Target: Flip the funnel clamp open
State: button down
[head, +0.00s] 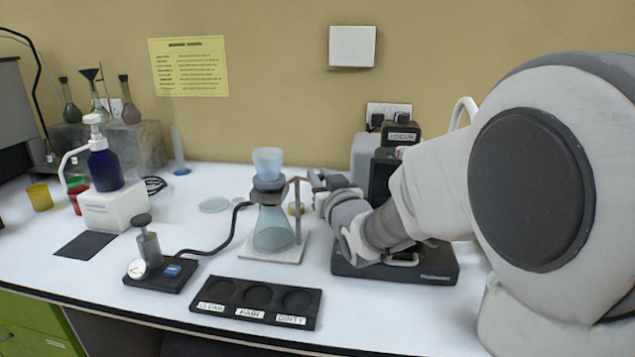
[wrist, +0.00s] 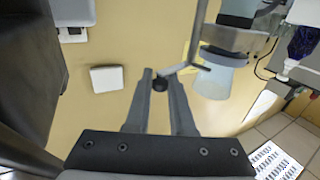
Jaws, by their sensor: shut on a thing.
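The pale blue funnel (head: 267,161) sits upright on the conical flask (head: 273,230) in the head view. The dark funnel clamp (head: 268,185) rings its lower part. In the wrist view the funnel (wrist: 213,80) shows beside the grey clamp (wrist: 235,38). A thin lever runs from the clamp side to a black knob (wrist: 160,84). My gripper (wrist: 161,77) is shut on this knob, which lies between its two fingers. In the head view my gripper (head: 318,184) is just right of the stand rod (head: 297,208); the knob itself is hard to make out there.
The flask stands on a white stand base (head: 289,252). A black hose links it to a hand pump (head: 149,246). A black tray with three labelled wells (head: 227,282) lies in front. A black instrument (head: 440,262) stands behind my arm. A blue bottle (head: 104,168) is left.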

jog(key=shift+r, duration=0.1)
jog(key=c, duration=0.8)
grip_release()
jog(key=shift+b+v, duration=3.3)
jog(key=shift+v, duration=5.4)
jog(key=shift+d, duration=0.1)
